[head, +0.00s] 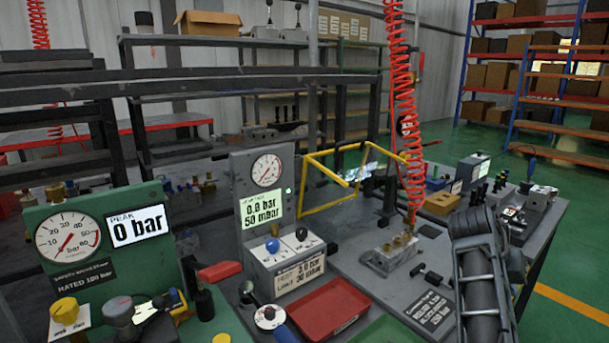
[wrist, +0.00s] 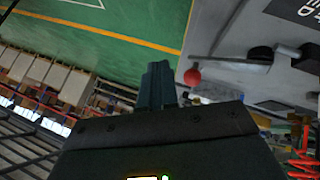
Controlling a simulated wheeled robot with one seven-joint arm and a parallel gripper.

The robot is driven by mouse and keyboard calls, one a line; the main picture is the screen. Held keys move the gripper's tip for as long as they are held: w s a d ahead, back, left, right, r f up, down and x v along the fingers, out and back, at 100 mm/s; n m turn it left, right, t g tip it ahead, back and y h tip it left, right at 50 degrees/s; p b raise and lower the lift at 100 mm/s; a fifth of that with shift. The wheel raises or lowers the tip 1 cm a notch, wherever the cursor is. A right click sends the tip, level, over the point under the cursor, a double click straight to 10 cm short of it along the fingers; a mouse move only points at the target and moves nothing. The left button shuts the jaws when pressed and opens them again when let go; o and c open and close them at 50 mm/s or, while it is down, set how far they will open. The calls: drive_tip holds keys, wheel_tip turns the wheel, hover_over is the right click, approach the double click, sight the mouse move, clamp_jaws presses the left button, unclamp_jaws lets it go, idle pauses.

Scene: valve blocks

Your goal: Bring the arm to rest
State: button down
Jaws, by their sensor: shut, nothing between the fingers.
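My gripper (wrist: 158,84) shows in the wrist view, with its dark fingers together and nothing between them. It points out over the green floor (wrist: 130,30), beside the grey bench (wrist: 225,35). The wrist picture is turned on its side. In the head view my arm (head: 480,268) stands at the lower right, in front of the bench's right part. I cannot make out the fingertips there.
A red coiled hose (head: 402,110) hangs over a valve block (head: 392,255) on the bench. A gauge panel (head: 264,185), a red tray (head: 328,308) and a green gauge unit (head: 95,220) stand further left. A red knob (wrist: 193,77) shows near the fingers in the wrist view.

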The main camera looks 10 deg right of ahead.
drive_tip(key=s+a+f+n+t, duration=0.2)
drive_tip(key=s+f+n+t, duration=0.3)
drive_tip(key=s+f, duration=0.6)
drive_tip(key=s+a+f+n+t+y, duration=0.3)
drive_tip(key=s+a+f+n+t, duration=0.15)
drive_tip(key=s+a, duration=0.65)
drive_tip(key=s+a+r+t+y, duration=0.1)
drive_tip(key=s+a+r+y, duration=0.2)
drive_tip(key=s, duration=0.5)
drive_tip(key=s+a+r+t, duration=0.2)
drive_tip(key=s+a, duration=0.3)
drive_tip(key=s, duration=0.2)
drive_tip(key=s+a+r+t+y, duration=0.2)
drive_tip(key=s+a+r, duration=0.3)
drive_tip(key=s+r, duration=0.4)
wheel_tip(320, 180, up, 4)
drive_tip(key=shift+s+f+m, duration=0.25)
drive_tip(key=shift+m, duration=0.1)
